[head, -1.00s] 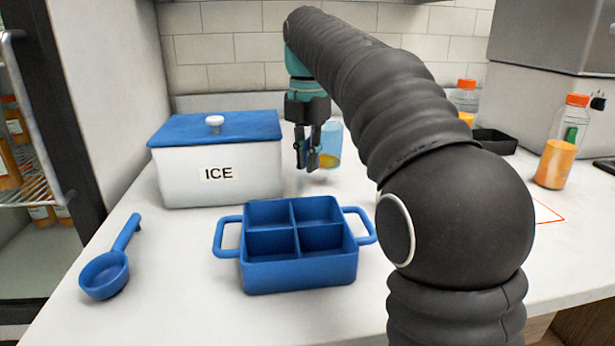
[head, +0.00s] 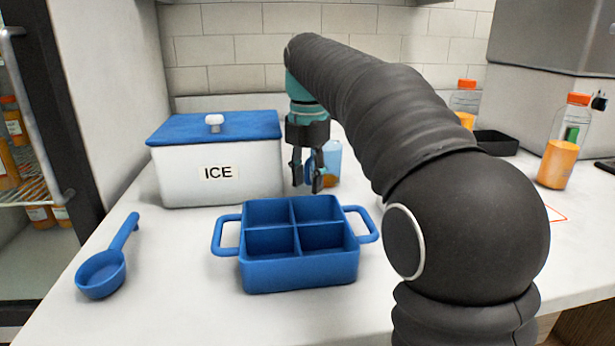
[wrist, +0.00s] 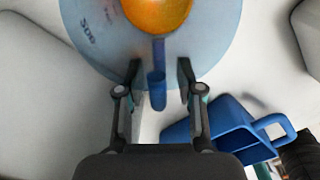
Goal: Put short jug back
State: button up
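The short jug is a see-through light blue vessel with orange juice in it. In the head view the jug (head: 333,158) stands on the counter right of the ice box, partly hidden behind my gripper (head: 307,184). In the wrist view the jug (wrist: 215,45) is seen from above, with orange juice (wrist: 157,12) inside. Its blue handle (wrist: 157,90) points toward my gripper (wrist: 160,70). The fingers are open, one on each side of the handle, with a visible gap on both sides.
A blue four-compartment caddy (head: 300,272) stands in front of my gripper. The white ice box (head: 200,180) is at left, with a blue scoop (head: 102,272) before it. Juice bottles (head: 558,160) and a black tray (head: 497,142) are at right.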

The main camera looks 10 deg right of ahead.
notch_tip(320, 180, up, 12)
jog(key=p, duration=0.3)
jog(key=shift+f+p, duration=0.15)
jog(key=shift+p, duration=0.2)
jog(key=shift+r, duration=0.25)
jog(key=shift+s, duration=0.1)
